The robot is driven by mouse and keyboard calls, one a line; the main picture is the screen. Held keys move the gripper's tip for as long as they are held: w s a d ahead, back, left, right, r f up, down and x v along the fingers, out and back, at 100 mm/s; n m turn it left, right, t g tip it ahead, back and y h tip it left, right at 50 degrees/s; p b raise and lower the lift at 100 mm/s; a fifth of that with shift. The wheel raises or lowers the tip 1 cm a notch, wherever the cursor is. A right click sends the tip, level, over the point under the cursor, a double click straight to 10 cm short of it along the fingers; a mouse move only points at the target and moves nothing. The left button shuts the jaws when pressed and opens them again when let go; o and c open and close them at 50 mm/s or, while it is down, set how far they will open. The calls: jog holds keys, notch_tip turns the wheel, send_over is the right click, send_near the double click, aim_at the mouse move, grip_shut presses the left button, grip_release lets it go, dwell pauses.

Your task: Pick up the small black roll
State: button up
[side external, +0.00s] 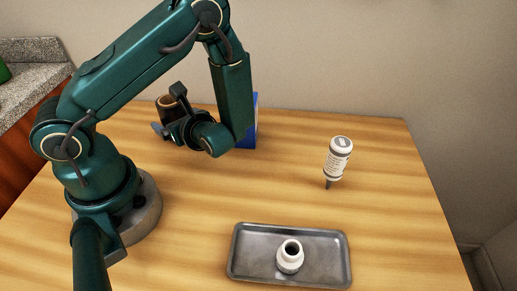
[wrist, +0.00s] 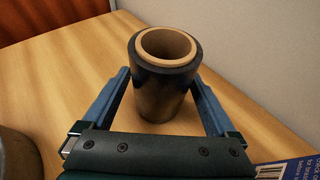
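The small black roll (wrist: 163,90) has a tan cardboard core and stands upright on the wooden table in the wrist view. In the side view the roll (side external: 168,108) shows behind my gripper (side external: 176,118), with its lower part hidden. In the wrist view my gripper (wrist: 162,80) is open, its blue fingers wide apart on either side of the roll. The fingertips lie close to the roll's sides; whether they touch it I cannot tell.
A blue box (side external: 254,120) stands behind my forearm, and its printed corner (wrist: 288,170) shows in the wrist view. A white bottle (side external: 338,157) stands nozzle-down at the right. A metal tray (side external: 245,265) holds a small white jar (side external: 290,260). The table between is clear.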

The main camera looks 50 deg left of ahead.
jog(key=c, duration=1.2)
